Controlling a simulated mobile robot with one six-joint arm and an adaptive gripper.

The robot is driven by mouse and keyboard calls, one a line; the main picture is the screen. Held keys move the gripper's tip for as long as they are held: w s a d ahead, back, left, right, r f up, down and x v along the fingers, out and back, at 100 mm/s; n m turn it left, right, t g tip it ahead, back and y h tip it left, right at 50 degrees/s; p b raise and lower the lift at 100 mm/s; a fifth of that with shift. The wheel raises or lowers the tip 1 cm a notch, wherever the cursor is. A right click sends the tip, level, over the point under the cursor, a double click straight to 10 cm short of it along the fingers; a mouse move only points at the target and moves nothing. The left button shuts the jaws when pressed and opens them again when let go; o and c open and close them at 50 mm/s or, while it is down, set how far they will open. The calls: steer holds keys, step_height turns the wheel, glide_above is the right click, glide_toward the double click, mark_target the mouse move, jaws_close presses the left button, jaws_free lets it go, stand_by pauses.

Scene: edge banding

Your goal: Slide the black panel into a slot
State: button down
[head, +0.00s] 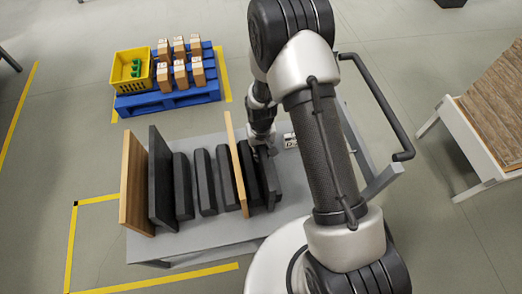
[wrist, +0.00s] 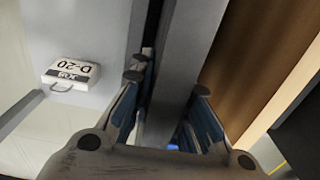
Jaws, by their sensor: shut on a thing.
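A tall black panel (head: 161,180) stands upright near the left end of the grey table, just right of a wooden panel. Several low dark dividers (head: 205,180) stand in a row with slots between them. A thin wooden panel (head: 236,165) stands upright among them and shows at right in the wrist view (wrist: 262,65). My gripper (head: 263,146) is low over the right end of the row. In the wrist view its fingers (wrist: 168,105) are shut on a dark upright slab (wrist: 187,55). I cannot tell whether this slab is a panel or a divider; its lower part is hidden.
A blue pallet (head: 168,98) with boxes and a yellow crate (head: 131,70) stands behind. A wood-topped bench (head: 495,110) is at right.

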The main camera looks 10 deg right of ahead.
steer(key=shift+r, duration=0.1)
steer(key=c, duration=1.4)
jaws_free()
steer(key=shift+c, duration=0.2)
step_height(320, 180, up, 12)
steer(key=shift+f, duration=0.1)
steer(key=s+d+r+t, duration=0.2)
steer(key=s+r, duration=0.4)
steer(key=r, duration=0.6)
steer(key=s+d+r+t, duration=0.1)
steer(key=s+d+r, duration=0.35)
steer(key=r, duration=0.75)
steer(key=s+r+t, duration=0.1)
steer(key=s+r, duration=0.2)
steer(key=s, duration=0.8)
steer(key=shift+s+r+m+t, duration=0.2)
steer(key=shift+r+m+t, duration=0.05)
steer(key=shift+m+t, duration=0.05)
